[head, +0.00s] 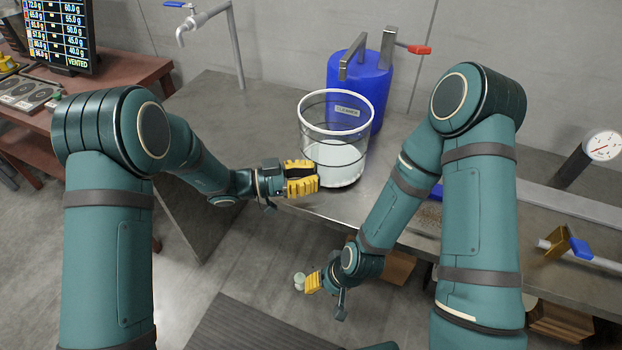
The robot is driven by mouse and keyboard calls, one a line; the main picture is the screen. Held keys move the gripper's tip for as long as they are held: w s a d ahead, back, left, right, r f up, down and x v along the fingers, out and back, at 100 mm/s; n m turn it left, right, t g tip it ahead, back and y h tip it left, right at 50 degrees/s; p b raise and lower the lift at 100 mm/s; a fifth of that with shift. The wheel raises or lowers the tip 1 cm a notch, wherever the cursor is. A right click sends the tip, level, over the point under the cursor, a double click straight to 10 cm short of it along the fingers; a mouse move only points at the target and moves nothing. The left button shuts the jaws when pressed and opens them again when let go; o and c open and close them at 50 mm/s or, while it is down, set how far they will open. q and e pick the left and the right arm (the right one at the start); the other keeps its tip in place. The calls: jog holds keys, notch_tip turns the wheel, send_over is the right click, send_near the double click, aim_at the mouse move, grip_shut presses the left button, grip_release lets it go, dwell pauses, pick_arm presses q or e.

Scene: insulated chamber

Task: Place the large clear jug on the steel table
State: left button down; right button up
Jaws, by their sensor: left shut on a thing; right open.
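The large clear jug (338,158) is upright over the front edge area of the steel table (270,135). It has a white rim and a pale base or contents. I cannot tell whether its bottom touches the table. My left gripper (303,178) is at the jug's lower left side, its yellow fingers shut on it. The exact contact is partly hidden. My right gripper (311,283) is open and low, in front of the table edge.
A blue container (372,85) stands behind the jug, partly seen through it. A tap (190,28) is at the back left. A reddish bench with a screen (62,35) is at far left. A gauge (602,146) is at right. The table left of the jug is clear.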

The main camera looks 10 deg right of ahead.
pick_arm(q)
jog(key=shift+f, duration=0.55)
jog(key=shift+f, duration=0.1)
jog(key=c, duration=1.1)
grip_release()
